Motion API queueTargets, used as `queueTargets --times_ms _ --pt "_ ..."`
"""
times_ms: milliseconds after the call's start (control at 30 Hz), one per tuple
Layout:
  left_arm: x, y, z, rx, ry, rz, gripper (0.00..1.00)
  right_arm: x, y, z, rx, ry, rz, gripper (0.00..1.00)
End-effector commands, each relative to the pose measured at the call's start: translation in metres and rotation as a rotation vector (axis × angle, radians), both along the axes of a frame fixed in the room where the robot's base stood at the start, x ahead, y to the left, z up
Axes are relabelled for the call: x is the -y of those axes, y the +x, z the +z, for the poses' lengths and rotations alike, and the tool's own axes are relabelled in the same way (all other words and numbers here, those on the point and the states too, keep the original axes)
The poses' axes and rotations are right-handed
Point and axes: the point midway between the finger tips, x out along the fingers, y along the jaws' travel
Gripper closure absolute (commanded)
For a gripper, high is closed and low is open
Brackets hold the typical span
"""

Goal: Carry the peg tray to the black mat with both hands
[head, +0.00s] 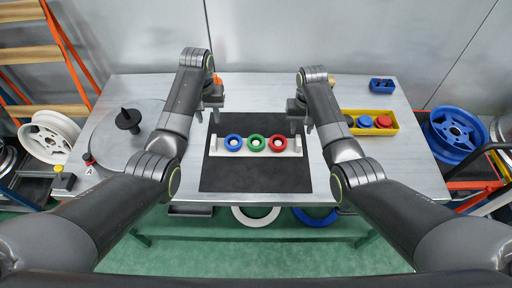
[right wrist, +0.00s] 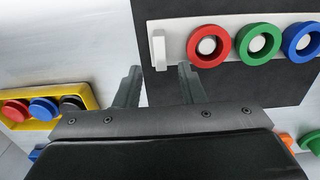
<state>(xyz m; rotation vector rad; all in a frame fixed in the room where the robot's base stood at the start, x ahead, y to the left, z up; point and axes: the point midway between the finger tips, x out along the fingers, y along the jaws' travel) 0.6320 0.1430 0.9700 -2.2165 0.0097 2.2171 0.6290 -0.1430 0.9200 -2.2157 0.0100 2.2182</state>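The white peg tray (head: 243,154) lies on the black mat (head: 255,178) and carries a blue ring (head: 233,142), a green ring (head: 256,143) and a red ring (head: 278,143). An upright handle stands at each end. My left gripper (head: 208,116) is open and empty, just behind the tray's left end. My right gripper (head: 299,126) is open and empty behind the right end. In the right wrist view, the right handle (right wrist: 158,50) stands ahead of the parted fingers (right wrist: 160,84), apart from them.
A yellow bin (head: 371,132) with coloured discs stands right of the mat. A blue block (head: 382,85) sits at the back right. A grey round plate with a black spindle (head: 128,119) is at the left. The mat's front strip is clear.

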Motion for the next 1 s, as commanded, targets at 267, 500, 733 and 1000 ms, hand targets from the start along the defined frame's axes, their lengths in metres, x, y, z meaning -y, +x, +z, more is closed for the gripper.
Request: queueTargets --times_ms 267,500,733,1000 --pt "0.0 0.0 0.0 0.0 0.0 0.0 0.64 0.0 0.001 0.04 0.002 0.0 0.0 0.64" --pt "0.0 0.0 0.0 0.0 0.0 0.0 0.64 0.0 0.0 0.046 0.0 0.0 -0.001 0.64" --pt "0.0 0.0 0.0 0.0 0.0 0.0 0.64 0.0 0.0 0.046 0.001 0.0 0.0 0.64" --pt "-0.003 -0.004 -0.006 0.002 -0.002 0.003 0.64 0.004 -0.003 0.04 0.004 0.002 -0.003 0.64"
